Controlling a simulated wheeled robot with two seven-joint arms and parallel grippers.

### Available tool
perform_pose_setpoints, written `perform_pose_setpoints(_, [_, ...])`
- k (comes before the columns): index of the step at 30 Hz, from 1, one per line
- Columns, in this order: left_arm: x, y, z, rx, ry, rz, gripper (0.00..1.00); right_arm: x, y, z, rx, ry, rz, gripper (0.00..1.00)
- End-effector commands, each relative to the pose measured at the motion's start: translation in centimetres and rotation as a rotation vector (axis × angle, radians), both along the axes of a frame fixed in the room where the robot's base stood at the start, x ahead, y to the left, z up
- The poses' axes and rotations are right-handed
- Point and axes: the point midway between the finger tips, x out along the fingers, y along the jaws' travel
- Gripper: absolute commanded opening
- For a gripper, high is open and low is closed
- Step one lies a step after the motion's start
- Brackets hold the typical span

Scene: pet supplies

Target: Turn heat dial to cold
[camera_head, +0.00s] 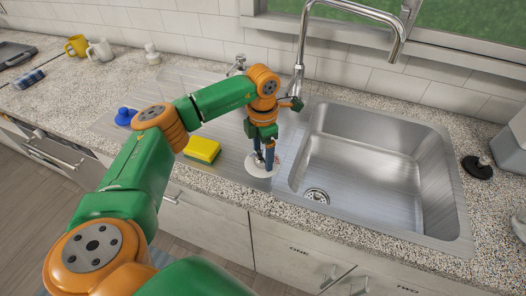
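A round white dial plate (254,170) lies flat on the metal drainboard, just left of the sink basin. A reddish mark shows near its right side. My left gripper (265,162) points straight down over the dial, with its dark fingertips at the middle of the plate. A small grey part, possibly the dial's knob, shows at the fingers. The fingers hide most of it, so I cannot tell whether they are closed on it. My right gripper is out of view.
A yellow and green sponge (202,150) lies left of the dial. A blue knob-like object (125,116) is farther left. The chrome faucet (301,50) rises behind my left gripper. The sink basin (365,160) is empty. A black plug (478,170) lies to its right.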

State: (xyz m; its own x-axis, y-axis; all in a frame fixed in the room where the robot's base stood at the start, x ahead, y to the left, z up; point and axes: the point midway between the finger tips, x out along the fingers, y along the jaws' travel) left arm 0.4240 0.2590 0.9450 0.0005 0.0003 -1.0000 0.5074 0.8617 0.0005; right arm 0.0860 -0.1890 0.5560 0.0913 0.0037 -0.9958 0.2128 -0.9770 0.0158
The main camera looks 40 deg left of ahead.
Motion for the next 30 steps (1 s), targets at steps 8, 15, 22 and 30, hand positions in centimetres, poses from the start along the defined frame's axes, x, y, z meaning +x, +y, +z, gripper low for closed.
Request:
perform_pose_setpoints(8, [0.0, 0.0, 0.0, 0.000, 0.000, -0.002, 0.85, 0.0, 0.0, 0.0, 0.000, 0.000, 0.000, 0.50])
perform_pose_setpoints(15, [0.1, 0.0, 3.9, -0.001, -0.005, -0.001, 0.85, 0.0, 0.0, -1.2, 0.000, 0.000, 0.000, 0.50])
perform_pose_setpoints(22, [0.0, 0.0, 7.0, -0.001, -0.001, -0.002, 0.85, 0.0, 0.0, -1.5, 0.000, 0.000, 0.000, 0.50])
perform_pose_setpoints(30, [0.0, 0.0, 7.1, -0.001, 0.001, -0.001, 0.85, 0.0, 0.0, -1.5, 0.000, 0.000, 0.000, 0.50])
